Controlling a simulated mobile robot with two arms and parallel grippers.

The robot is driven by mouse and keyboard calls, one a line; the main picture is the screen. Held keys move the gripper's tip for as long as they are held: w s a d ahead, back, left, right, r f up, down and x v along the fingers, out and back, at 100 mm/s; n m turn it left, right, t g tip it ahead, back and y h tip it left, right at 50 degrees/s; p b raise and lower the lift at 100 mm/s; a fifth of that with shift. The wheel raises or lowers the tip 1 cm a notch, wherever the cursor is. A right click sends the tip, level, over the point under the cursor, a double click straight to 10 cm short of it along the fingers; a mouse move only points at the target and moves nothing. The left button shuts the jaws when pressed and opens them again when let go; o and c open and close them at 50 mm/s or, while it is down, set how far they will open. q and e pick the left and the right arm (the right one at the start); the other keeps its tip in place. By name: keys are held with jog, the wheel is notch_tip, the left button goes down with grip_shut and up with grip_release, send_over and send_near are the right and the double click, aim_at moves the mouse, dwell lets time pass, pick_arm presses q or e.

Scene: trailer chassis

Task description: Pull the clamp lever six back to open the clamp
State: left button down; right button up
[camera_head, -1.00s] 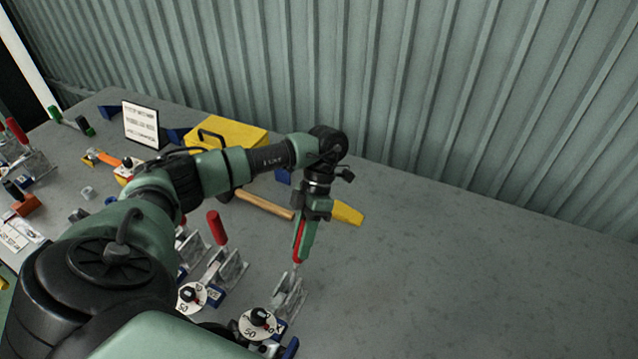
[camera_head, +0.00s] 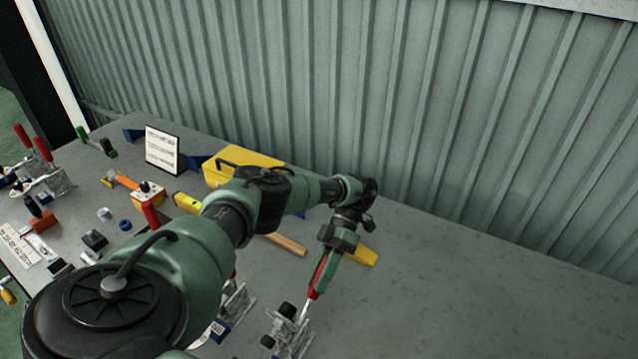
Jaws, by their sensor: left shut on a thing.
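My left gripper (camera_head: 322,274) points down at the lower middle of the head view. It is shut on the red handle of a clamp lever (camera_head: 315,290). The lever slants up from a metal toggle clamp (camera_head: 289,333) at the bottom edge of the view. The lever is tilted, with its grip end up and to the right. Another metal clamp (camera_head: 236,303) stands to the left, partly hidden by my arm. No label with the number six is readable on the held clamp. My right gripper is not in view.
A yellow toolbox (camera_head: 238,163) and a white sign (camera_head: 162,150) stand at the back. A wooden handle (camera_head: 288,244) lies behind my gripper. Other red-handled clamps (camera_head: 40,175) are at the far left. The grey table (camera_head: 470,300) is clear to the right.

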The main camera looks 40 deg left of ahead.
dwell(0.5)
pick_arm(q)
jog(key=c, duration=1.5)
grip_release()
jog(key=o, duration=0.4)
jog(key=shift+c, duration=0.2)
jog(key=shift+w+f, duration=0.1)
jog(key=shift+r, duration=0.55)
notch_tip(320, 180, up, 19)
jog(key=p, duration=0.3)
jog(key=shift+f, duration=0.1)
